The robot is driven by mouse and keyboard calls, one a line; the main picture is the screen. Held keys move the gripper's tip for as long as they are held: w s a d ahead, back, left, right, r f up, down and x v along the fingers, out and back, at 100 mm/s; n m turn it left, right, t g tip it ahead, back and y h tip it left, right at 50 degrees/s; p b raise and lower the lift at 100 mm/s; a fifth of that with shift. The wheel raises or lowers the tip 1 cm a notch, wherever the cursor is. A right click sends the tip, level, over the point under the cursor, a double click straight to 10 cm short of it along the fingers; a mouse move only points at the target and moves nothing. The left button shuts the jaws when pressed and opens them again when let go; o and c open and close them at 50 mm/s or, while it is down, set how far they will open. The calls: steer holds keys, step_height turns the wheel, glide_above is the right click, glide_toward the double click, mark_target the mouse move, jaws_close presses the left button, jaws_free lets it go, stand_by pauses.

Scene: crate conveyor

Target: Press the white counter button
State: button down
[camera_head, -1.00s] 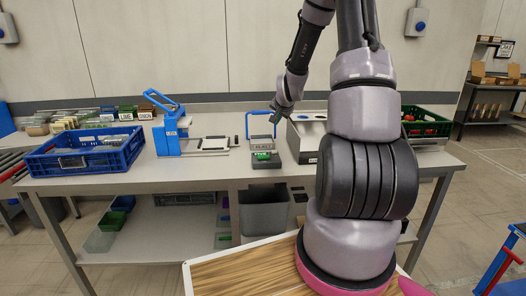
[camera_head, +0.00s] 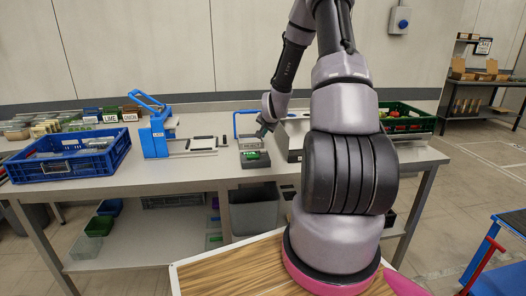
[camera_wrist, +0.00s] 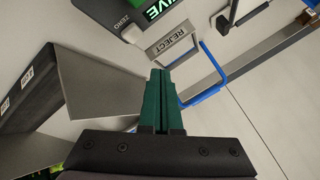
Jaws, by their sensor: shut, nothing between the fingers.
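The counter (camera_head: 255,163) is a dark box on the workbench with a green lit display that reads FIVE in the wrist view (camera_wrist: 165,8). A ZERO label shows on the counter's dark face in the wrist view. My gripper (camera_head: 261,133) is above the bench, just behind and right of the counter. In the wrist view its green fingers (camera_wrist: 158,76) are shut and empty, apart from the counter, pointing toward the REJECT plate (camera_wrist: 172,44).
A blue hoop (camera_wrist: 212,75) stands beside the REJECT plate. A grey box with a dark side (camera_head: 289,140) is right of the counter. A blue press (camera_head: 155,138) and a blue crate (camera_head: 122,152) stand to the left, a green crate (camera_head: 427,123) to the right.

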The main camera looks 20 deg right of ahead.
mark_target(263, 151)
steer(key=shift+f, duration=2.25)
steer(key=shift+f, duration=0.15)
steer(key=shift+f, duration=0.25)
steer(key=shift+f, duration=0.55)
stand_by(0.8)
steer(key=shift+r, duration=0.95)
steer(key=shift+r, duration=2.55)
